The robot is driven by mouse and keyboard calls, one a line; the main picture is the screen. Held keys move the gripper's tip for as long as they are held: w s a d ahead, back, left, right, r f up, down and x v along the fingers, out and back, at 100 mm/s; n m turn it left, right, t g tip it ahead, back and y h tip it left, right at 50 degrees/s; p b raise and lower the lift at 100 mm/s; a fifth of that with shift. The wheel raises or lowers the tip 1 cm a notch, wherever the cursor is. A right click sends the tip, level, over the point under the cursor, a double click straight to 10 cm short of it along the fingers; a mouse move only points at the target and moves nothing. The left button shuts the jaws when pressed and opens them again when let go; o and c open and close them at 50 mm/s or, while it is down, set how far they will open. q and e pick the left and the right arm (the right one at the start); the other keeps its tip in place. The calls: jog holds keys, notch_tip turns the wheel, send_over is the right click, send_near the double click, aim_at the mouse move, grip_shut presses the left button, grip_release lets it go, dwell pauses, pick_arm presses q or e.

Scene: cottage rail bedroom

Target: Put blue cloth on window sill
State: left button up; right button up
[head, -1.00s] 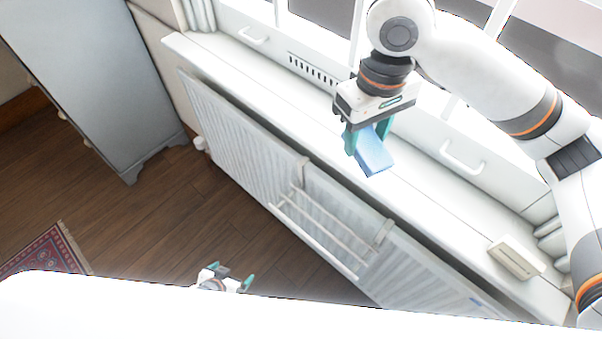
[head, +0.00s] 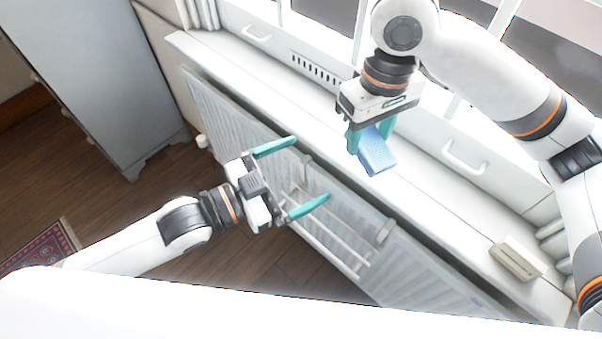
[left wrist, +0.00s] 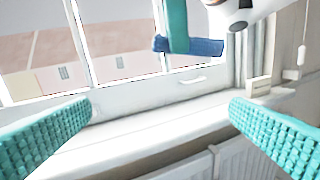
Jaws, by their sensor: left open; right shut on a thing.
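The blue cloth (head: 376,152) is a small folded piece held between the teal fingers of my right gripper (head: 370,138), over the white window sill (head: 430,182). In the left wrist view the cloth (left wrist: 205,47) hangs above the sill (left wrist: 150,122), with a gap between them. My left gripper (head: 310,176) is open and empty, in front of the radiator on the room side of the sill. Its two teal fingers are spread wide in the left wrist view (left wrist: 150,125).
A white radiator (head: 235,130) with a wire drying rack (head: 325,232) hangs below the sill. A small cream box (head: 516,261) stands at the sill's right end. A grey cabinet (head: 90,80) stands at the left. The sill left of the cloth is bare.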

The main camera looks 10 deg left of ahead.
pick_arm(q)
jog(key=m+g+h, duration=0.1)
jog(key=m, duration=0.1)
send_near(371, 151)
jog(key=x, duration=0.3)
jog(key=f+x, duration=0.1)
jog(key=x, duration=0.3)
jog(key=w+f+x, duration=0.1)
jog(key=x, duration=0.3)
jog(key=shift+a, duration=0.2)
jog(key=c, duration=0.9)
jog(key=shift+c, duration=0.3)
pick_arm(e)
jog(key=o, duration=1)
jog(key=shift+o, duration=0.2)
jog(key=shift+r, duration=0.1)
